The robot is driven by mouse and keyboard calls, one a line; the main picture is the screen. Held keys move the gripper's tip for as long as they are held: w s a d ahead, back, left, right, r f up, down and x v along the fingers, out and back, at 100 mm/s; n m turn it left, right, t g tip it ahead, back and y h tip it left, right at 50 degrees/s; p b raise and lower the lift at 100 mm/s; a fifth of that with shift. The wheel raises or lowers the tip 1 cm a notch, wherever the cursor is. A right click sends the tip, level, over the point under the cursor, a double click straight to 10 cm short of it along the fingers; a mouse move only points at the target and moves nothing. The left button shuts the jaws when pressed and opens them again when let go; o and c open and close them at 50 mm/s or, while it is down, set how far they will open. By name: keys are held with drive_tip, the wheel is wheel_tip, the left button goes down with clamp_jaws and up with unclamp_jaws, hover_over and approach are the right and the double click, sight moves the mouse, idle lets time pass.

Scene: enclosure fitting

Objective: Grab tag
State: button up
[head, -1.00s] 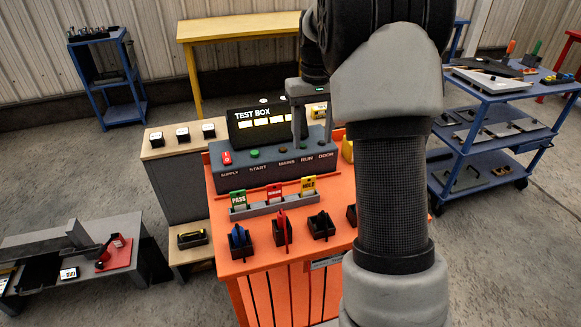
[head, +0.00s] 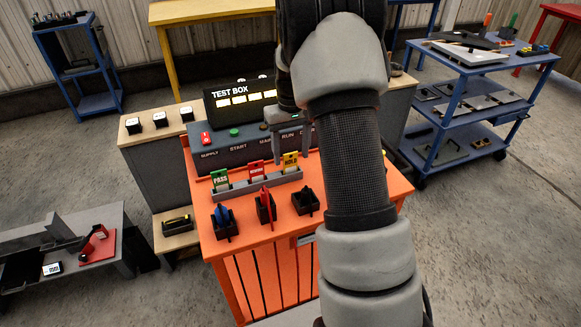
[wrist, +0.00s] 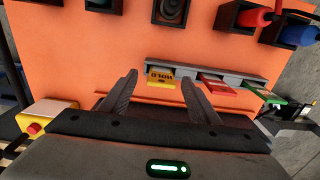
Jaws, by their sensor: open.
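Three tags stand in a grey slotted rack (head: 240,190) on the orange bench top. They are a green PASS tag (head: 220,180), a red tag (head: 257,170) and a yellow HOLD tag (head: 289,162). My gripper (head: 291,158) is open and empty, fingers pointing down at the yellow tag. In the wrist view the yellow tag (wrist: 160,77) shows in the gap between the two fingertips (wrist: 160,80). I cannot tell how far below the fingertips it is. The red tag (wrist: 217,86) and green tag (wrist: 265,94) are right of the fingers there.
The test box (head: 240,97) and its button panel (head: 222,148) stand behind the rack. Black holders with a blue tool (head: 222,215) and a red tool (head: 265,203) stand in front. A blue shelf cart (head: 470,105) is at right. My arm hides the bench's right part.

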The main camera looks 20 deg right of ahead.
sight(290, 161)
wheel_tip(290, 161, down, 4)
drive_tip(key=shift+a+r, duration=0.1)
drive_tip(key=shift+r, duration=0.1)
drive_tip(key=c, duration=1.1)
